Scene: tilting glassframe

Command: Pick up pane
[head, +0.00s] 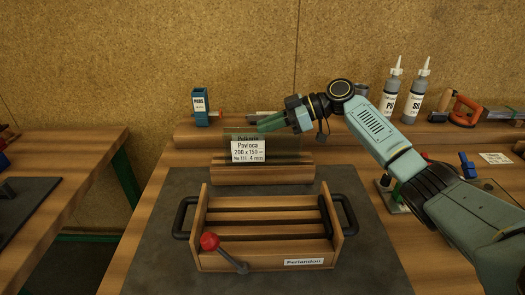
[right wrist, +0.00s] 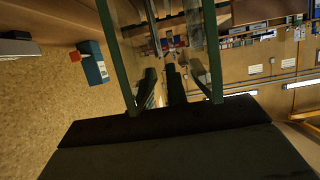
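The pane (head: 231,153) is a clear, greyish glass sheet. It stands upright in a slotted wooden block (head: 262,176) behind the tray and bears a white label reading 200 x 150 and 4 mm. My right gripper (head: 268,124) is at the pane's top edge, its green fingers pointing left in the head view. In the right wrist view its two green fingers (right wrist: 167,50) are wide apart. I cannot tell whether the pane lies between them or whether they touch it. My left gripper is not in view.
A wooden tray (head: 215,262) with dark handles and a red-knobbed lever (head: 209,241) stands on a dark mat (head: 150,265) in front. A blue holder (head: 200,107) stands back left.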

